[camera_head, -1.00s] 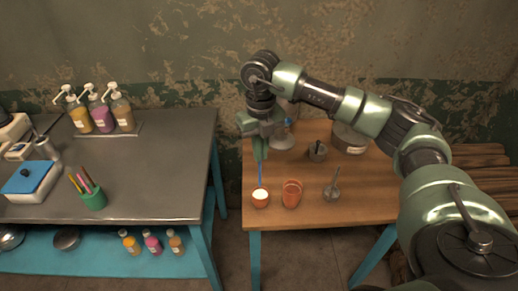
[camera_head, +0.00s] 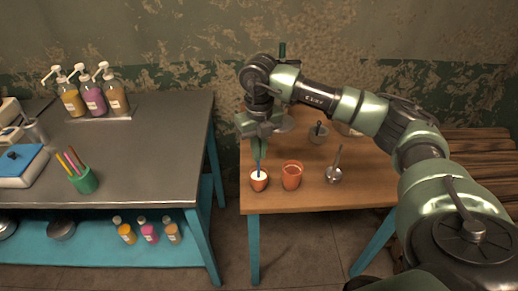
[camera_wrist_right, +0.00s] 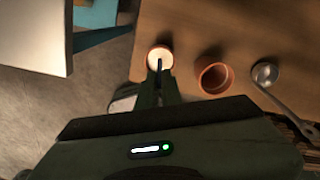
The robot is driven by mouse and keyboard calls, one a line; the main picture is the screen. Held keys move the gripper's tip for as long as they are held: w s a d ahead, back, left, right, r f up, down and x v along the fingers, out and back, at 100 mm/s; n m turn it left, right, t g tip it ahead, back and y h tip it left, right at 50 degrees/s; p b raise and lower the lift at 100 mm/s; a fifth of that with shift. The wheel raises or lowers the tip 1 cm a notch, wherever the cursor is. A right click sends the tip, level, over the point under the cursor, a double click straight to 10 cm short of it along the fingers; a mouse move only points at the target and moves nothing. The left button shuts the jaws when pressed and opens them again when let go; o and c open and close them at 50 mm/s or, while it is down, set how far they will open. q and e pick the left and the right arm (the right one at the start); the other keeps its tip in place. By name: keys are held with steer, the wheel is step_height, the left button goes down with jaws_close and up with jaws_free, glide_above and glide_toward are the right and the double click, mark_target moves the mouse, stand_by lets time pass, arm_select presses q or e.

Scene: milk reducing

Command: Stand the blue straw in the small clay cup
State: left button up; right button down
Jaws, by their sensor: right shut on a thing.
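The small clay cup (camera_head: 259,181) with white contents stands near the left front corner of the wooden table; it also shows in the right wrist view (camera_wrist_right: 160,57). The blue straw (camera_head: 258,167) is upright, its lower end at the cup's mouth and seemingly within the rim. My right gripper (camera_head: 258,153) is above the cup and shut on the straw's upper part. In the right wrist view the straw (camera_wrist_right: 159,65) shows dark between the fingertips (camera_wrist_right: 160,75), against the white contents. How deep its lower end sits cannot be told. My left gripper is not in view.
A second, larger clay cup (camera_head: 291,176) stands just right of the small one, with a metal ladle (camera_head: 334,172) beyond it. A grey pot (camera_head: 318,133) stands behind. On the left metal table (camera_head: 140,150) are pump bottles (camera_head: 93,96) and a green straw holder (camera_head: 84,181).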

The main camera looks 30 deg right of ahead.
steer(key=shift+f, duration=0.1)
steer(key=c, duration=1.1)
jaws_free()
steer(key=shift+r+p, duration=2.4)
steer(key=shift+r, duration=1.2)
steer(key=shift+f, duration=0.1)
